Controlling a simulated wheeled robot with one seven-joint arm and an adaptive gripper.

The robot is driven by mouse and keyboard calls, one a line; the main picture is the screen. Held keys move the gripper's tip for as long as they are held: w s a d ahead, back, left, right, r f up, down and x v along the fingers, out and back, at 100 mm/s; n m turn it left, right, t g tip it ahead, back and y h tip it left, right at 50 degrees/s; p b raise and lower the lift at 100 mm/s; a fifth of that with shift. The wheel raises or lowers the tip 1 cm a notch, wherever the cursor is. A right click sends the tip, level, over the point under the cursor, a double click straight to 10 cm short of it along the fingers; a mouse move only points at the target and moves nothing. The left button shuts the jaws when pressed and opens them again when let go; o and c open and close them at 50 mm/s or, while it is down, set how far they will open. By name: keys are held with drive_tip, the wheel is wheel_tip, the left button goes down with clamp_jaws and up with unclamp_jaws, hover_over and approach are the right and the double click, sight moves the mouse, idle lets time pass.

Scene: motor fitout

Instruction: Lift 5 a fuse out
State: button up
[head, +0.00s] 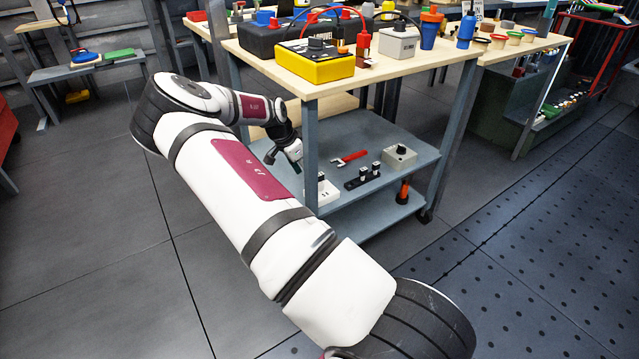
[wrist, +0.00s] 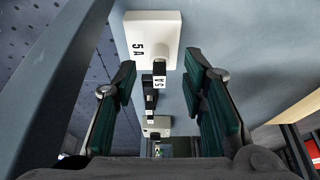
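The white 5 A holder (wrist: 150,30) lies at the top of the wrist view, with "5 A" printed on it. A fuse with a black end and a white "5 A" label (wrist: 159,80) rises from the holder's lower edge. My gripper (wrist: 161,80) is open, with one green-padded finger on each side of the fuse and a gap on both sides. In the head view the white holder (head: 326,193) sits on the middle shelf, partly hidden by the table leg. My gripper (head: 284,157) is at the shelf's left side there.
The shelf (head: 375,130) also carries a black block with two fuses (head: 362,178), a red tool (head: 348,158) and a grey box with a knob (head: 399,156). The blue-grey table leg (head: 309,155) stands close to my gripper. The tabletop above is crowded.

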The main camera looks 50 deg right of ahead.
sight(320, 181)
drive_tip(key=d+f+b, duration=0.1)
drive_tip(key=d+f, duration=0.1)
drive_tip(key=s+d+f+b, duration=0.1)
drive_tip(key=d+f, duration=0.1)
drive_tip(key=d, duration=0.1)
drive_tip(key=shift+s+f+b, duration=0.15)
drive_tip(key=shift+f+b, duration=0.15)
drive_tip(key=shift+f, duration=0.05)
clamp_jaws()
